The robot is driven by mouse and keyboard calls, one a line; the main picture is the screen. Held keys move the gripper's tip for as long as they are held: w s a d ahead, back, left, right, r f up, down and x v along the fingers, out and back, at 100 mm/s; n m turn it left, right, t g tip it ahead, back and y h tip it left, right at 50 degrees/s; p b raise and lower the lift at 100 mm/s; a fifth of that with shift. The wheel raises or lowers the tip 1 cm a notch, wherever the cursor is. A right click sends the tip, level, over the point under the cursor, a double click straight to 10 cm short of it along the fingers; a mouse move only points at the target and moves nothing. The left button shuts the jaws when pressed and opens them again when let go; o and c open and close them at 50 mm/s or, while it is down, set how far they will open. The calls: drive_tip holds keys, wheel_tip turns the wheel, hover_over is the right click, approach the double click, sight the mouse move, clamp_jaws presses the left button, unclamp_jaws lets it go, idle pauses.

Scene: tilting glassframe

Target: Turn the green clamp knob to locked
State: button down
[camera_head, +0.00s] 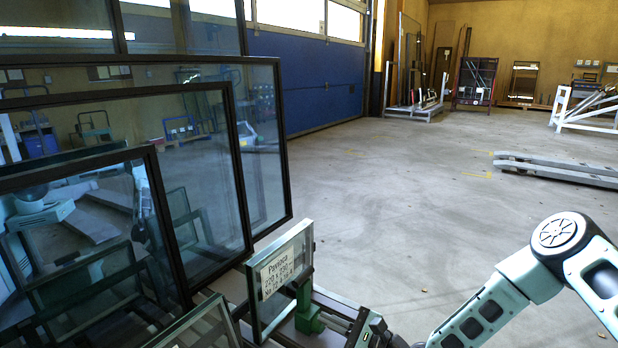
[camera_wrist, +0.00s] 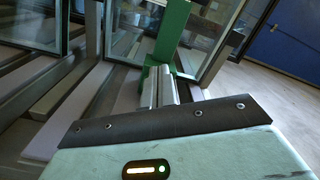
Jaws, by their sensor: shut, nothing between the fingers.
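The green clamp (camera_head: 308,312) stands at the lower middle of the head view, at the edge of a small framed pane with a white label (camera_head: 281,270). In the wrist view the green clamp post (camera_wrist: 172,38) rises just ahead of my fingers. I cannot make out a separate knob or its setting; my fingers may hide part of it. My gripper (camera_wrist: 160,72) is shut and empty, its grey fingers side by side, tips close to the lower green part. I cannot tell whether they touch it. In the head view my gripper shows only partly, right of the clamp.
Large dark-framed glass panes (camera_head: 262,150) lean in a row at the left. Dark rails and pale slats (camera_wrist: 75,105) lie below the clamp. The grey floor (camera_head: 410,200) to the right is open, with a pallet truck (camera_head: 560,170) farther off.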

drive_tip(key=shift+d, duration=0.15)
drive_tip(key=shift+r+p, duration=0.25)
drive_tip(key=shift+p, duration=0.1)
drive_tip(key=shift+p+v, duration=0.4)
drive_tip(key=shift+v, duration=2.55)
drive_tip(key=shift+s, duration=0.1)
